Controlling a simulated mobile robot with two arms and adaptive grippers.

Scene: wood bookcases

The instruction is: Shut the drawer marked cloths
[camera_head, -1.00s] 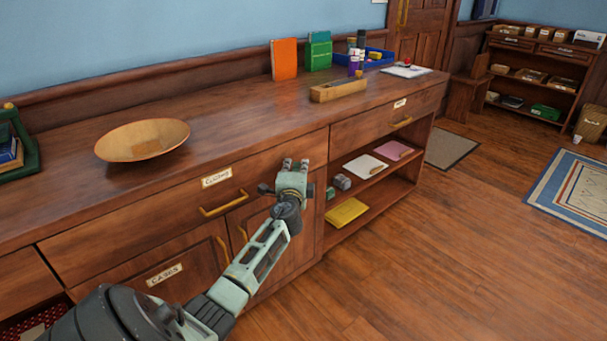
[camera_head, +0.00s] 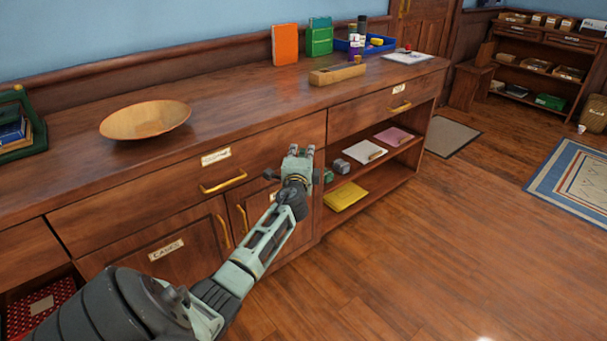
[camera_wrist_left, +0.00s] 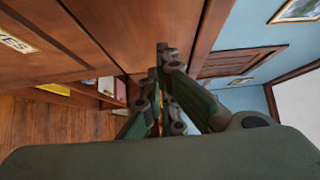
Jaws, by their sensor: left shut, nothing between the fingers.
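The cloths drawer (camera_head: 120,207) is the wide top drawer in the left part of the wooden sideboard. Its label (camera_head: 216,157) is blurred now but reads as cloths in the earlier head view. A brass bar handle (camera_head: 223,182) sits below the label. The front looks flush or nearly so; I cannot tell if a small gap remains. My left gripper (camera_head: 298,152) is shut and empty, in front of the drawer's right end, right of the handle. Whether it touches the front is unclear. The wrist view shows its closed fingers (camera_wrist_left: 163,60) near wooden fronts. My right gripper is out of view.
On the counter are a wooden bowl (camera_head: 146,119), an orange book (camera_head: 285,45), a wooden block (camera_head: 337,74) and a blue tray (camera_head: 382,46). Open shelves holding a yellow item (camera_head: 345,196) lie right of my gripper. The floor (camera_head: 450,230) ahead is clear.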

